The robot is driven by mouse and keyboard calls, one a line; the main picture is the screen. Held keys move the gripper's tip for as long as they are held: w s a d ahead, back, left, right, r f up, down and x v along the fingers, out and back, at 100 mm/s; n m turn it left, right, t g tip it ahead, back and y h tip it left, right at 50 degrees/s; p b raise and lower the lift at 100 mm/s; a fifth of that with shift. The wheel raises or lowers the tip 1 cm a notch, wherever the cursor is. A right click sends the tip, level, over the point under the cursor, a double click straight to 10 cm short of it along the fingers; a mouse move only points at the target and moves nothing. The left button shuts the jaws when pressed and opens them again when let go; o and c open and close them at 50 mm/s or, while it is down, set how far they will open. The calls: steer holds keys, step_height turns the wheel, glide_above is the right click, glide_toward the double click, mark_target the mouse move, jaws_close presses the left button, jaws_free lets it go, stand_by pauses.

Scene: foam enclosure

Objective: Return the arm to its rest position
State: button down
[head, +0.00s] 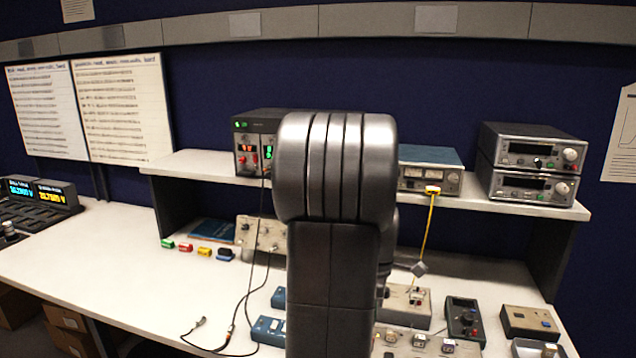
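My arm rises upright in the middle of the head view and covers the centre of the bench. Its thick grey upper joint stands in front of the shelf, and a dark link runs down to the lower edge. My gripper cannot be made out; it is either hidden behind the arm or outside the view. Whether it holds anything does not show.
A white bench (110,243) carries a shelf (510,203) with stacked instruments (530,165) and a power supply (252,140). Loose cables (235,325), a yellow lead (428,232), blue boxes (268,331) and a handheld meter (464,319) lie around the arm. The left bench is mostly clear.

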step_height(320, 180, up, 8)
steer(key=f, duration=0.1)
step_height(320, 180, down, 8)
steer(key=shift+r, duration=0.25)
steer(key=b, duration=0.4)
steer(key=shift+f, duration=0.15)
